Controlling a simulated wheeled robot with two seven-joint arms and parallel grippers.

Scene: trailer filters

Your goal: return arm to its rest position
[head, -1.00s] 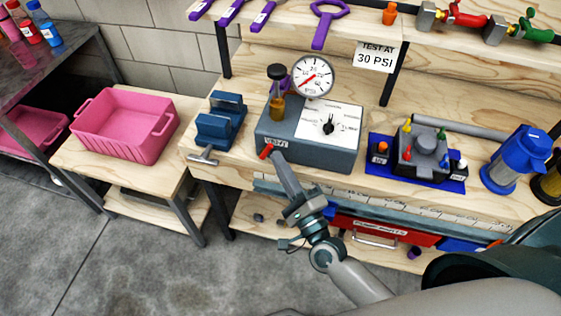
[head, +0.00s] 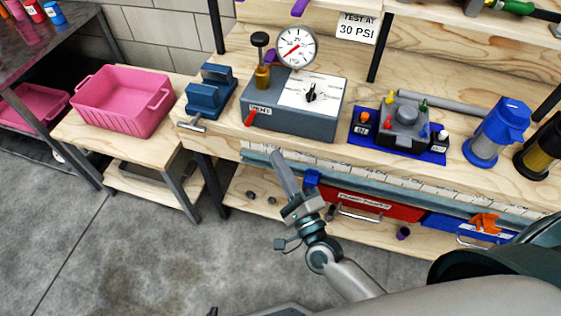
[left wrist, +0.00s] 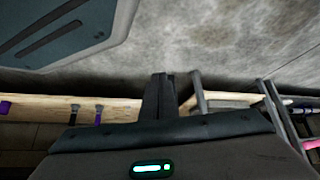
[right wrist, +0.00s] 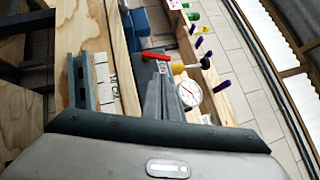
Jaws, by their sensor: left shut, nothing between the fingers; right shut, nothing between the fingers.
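My right gripper (head: 276,156) is shut and empty in the head view, in front of the bench edge. It points up toward the grey test box (head: 295,118) and is apart from the box's red lever (head: 251,117). In the right wrist view my right gripper's fingers (right wrist: 162,90) are together, with the red lever (right wrist: 155,57) and the gauge (right wrist: 189,94) beyond them. My left gripper (left wrist: 160,85) shows shut and empty in the left wrist view, with grey floor and a wooden bench edge beyond it. I cannot make it out clearly in the head view.
The wooden bench carries a blue vise (head: 210,90), a valve block on a blue mat (head: 430,155) and a blue-topped filter (head: 497,132). Below are a red drawer (head: 372,203) and a blue drawer (head: 465,229). A pink bin (head: 122,103) stands at left. Floor at lower left is clear.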

